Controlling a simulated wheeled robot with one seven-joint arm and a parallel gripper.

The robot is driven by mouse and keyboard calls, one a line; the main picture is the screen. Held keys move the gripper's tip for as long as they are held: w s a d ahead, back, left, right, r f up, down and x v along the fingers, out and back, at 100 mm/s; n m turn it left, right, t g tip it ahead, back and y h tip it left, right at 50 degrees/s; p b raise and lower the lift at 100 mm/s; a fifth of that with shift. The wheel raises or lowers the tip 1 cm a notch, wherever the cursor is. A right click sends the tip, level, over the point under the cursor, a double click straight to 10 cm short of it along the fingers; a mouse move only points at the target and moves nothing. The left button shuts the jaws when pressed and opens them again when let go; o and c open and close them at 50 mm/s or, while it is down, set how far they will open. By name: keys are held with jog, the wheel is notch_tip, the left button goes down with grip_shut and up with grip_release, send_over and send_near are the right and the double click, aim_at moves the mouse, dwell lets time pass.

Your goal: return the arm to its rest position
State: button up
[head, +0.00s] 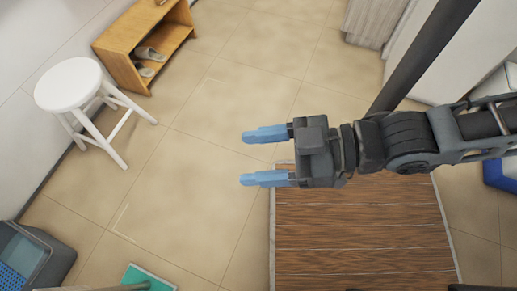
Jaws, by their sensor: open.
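My gripper (264,157) is in the middle of the head view, at the end of my arm, which comes in from the right edge. Its two blue fingers point left and are spread apart. Nothing is between them. The gripper is above the left end of a brown wooden slatted surface (360,235), with its fingertips over bare tiled floor. The gripper and arm hide part of that surface's far edge.
A white stool (70,84) stands at the left. A wooden shelf (150,38) with shoes stands at the top left. A grey bin (35,255) and a teal item (148,278) are at the bottom left. A dark pole (425,55) rises behind my arm. Floor left of the gripper is clear.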

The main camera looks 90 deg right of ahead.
jog(key=shift+s+r, duration=0.1)
jog(key=shift+s, duration=0.05)
notch_tip(320, 180, up, 10)
jog(key=p, duration=1)
jog(key=shift+r, duration=0.1)
